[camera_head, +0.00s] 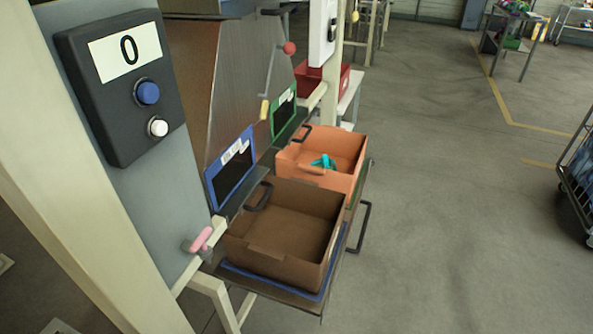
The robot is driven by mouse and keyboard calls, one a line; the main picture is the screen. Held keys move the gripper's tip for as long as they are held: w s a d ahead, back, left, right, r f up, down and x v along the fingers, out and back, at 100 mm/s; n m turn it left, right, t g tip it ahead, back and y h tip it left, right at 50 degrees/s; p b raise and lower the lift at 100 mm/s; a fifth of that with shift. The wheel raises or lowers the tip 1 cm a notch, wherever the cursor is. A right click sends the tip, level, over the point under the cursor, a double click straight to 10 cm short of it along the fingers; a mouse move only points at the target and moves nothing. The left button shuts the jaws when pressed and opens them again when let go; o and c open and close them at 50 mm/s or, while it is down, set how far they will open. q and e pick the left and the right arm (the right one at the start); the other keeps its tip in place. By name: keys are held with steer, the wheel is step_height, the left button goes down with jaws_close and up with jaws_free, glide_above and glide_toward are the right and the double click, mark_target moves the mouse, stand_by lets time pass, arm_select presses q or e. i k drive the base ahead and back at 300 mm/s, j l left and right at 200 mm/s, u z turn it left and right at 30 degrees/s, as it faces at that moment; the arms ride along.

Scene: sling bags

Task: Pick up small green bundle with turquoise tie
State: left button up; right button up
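A small turquoise-green item (323,162) lies in the orange bin (345,185) near the picture's middle. It is too small to tell whether it is a green bundle with a turquoise tie. Neither of my grippers is in the head view, so nothing shows of what they hold.
An empty brown bin (285,268) sits in front of the orange bin on a rack with a blue-framed sign (231,168). A post with a button panel (122,85) blocks the left. Open floor (450,220) lies right; a wheeled cart (580,165) stands at the right edge.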

mark_target(324, 162)
steer(key=i+l+u, duration=0.2)
steer(key=u, duration=0.2)
steer(key=i+l+u, duration=0.1)
steer(key=l+u, duration=0.3)
steer(key=i+l+u, duration=0.1)
steer(key=l+u, duration=0.25)
